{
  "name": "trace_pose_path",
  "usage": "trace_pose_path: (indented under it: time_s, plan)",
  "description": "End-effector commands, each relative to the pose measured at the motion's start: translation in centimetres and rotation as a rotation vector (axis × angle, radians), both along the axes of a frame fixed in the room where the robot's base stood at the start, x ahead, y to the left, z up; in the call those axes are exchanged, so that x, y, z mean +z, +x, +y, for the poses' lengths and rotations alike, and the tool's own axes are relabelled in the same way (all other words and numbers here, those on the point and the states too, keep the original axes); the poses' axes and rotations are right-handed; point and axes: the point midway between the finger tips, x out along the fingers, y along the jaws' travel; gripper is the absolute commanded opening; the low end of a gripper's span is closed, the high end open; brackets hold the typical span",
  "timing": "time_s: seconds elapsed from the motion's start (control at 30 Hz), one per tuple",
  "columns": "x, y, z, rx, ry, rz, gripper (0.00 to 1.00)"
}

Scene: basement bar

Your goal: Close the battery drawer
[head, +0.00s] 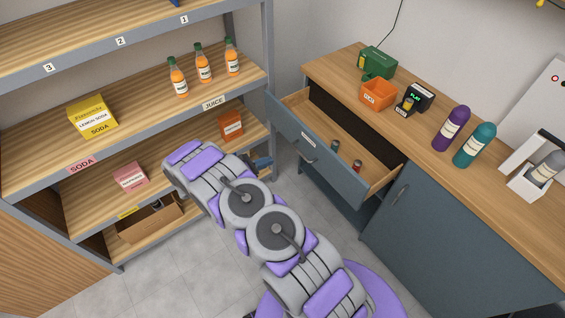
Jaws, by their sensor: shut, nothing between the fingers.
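The drawer (331,160) under the wooden counter is pulled well open. Its blue-grey front has a small white label (308,138) and a dark handle (306,159). Two small dark cylinders, one with red on it, stand inside on the wooden bottom. The label is too small to read, so I cannot confirm that they are batteries. My arm reaches from the bottom middle toward the upper left, to the left of the drawer front and apart from it in the picture.
The counter (430,160) holds an orange bin (378,95), a green device (377,62), a small black device (418,97) and purple (451,128) and teal (475,145) bottles. A shelf unit (150,115) with drinks and boxes stands left. Grey floor (175,270) is clear.

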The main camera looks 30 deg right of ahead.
Motion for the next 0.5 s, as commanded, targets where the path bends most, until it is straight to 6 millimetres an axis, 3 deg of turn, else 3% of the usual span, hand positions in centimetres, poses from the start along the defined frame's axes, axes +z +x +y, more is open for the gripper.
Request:
trace_pose_path:
  time_s: [0.1, 0.27, 0.5]
  plan:
    - [-1.9, 0.4, 0.2, 0.038, -0.016, 0.026, 0.0]
    - [-2.7, 0.6, -0.2, 0.056, -0.023, 0.037, 0.0]
    - [-3.3, 0.8, -3.0, 0.054, -0.023, 0.037, 0.0]
